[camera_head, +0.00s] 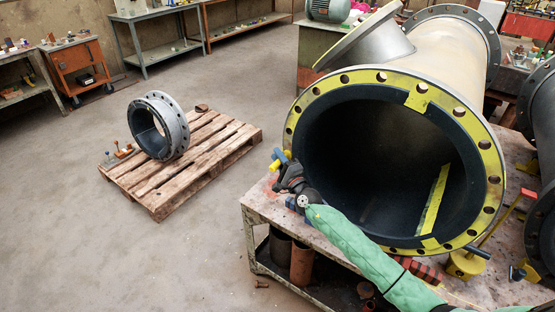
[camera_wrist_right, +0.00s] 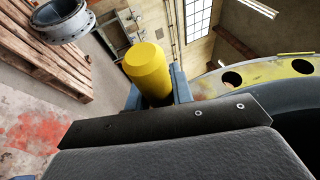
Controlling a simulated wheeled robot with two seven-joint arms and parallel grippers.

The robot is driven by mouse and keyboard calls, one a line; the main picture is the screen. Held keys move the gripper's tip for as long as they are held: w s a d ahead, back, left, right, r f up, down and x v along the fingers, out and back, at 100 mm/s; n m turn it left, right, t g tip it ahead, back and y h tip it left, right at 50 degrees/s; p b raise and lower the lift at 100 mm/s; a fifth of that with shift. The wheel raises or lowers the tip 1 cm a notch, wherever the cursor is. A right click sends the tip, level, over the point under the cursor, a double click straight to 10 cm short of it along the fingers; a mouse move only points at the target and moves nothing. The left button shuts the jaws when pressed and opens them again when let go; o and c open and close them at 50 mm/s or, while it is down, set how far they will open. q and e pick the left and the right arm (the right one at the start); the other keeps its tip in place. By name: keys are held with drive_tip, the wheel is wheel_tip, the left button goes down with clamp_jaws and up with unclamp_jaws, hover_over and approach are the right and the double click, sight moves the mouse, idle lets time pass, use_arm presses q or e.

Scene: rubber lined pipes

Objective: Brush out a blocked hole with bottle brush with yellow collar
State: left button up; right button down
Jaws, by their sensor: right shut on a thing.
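My right gripper (camera_head: 279,161) is shut on a yellow cylinder, the yellow collar of the bottle brush (camera_head: 274,166). It is at the left edge of the big pipe's yellow flange (camera_head: 291,124). In the right wrist view the yellow collar (camera_wrist_right: 148,66) stands between the blue fingers of the right gripper (camera_wrist_right: 157,88). The brush's bristles are not visible. The flange has a ring of bolt holes; part of it shows at the right of the wrist view (camera_wrist_right: 268,82). I cannot tell which hole is blocked, or whether the brush touches the flange. My left gripper is out of view.
The pipe rests on a metal workbench (camera_head: 262,201) with a yellow-based clamp (camera_head: 464,266) at its front right. A wooden pallet (camera_head: 225,142) with a grey flanged ring (camera_head: 178,122) lies on the floor to the left. The floor between pallet and bench is clear.

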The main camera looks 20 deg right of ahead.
sight(273, 171)
drive_tip(key=shift+s+a, duration=0.1)
drive_tip(key=shift+s+a+p, duration=0.7)
drive_tip(key=shift+s+a, duration=0.05)
drive_tip(key=shift+a, duration=0.25)
drive_tip(key=shift+a, duration=0.1)
drive_tip(key=shift+s+a+p, duration=0.65)
drive_tip(key=shift+s+a, duration=0.1)
drive_tip(key=shift+a, duration=0.1)
drive_tip(key=shift+s+a+p, duration=0.55)
drive_tip(key=shift+s+a, duration=0.3)
drive_tip(key=shift+a, duration=0.25)
drive_tip(key=shift+s+a+p, duration=0.5)
drive_tip(key=shift+s+a, duration=0.35)
drive_tip(key=shift+a, duration=0.25)
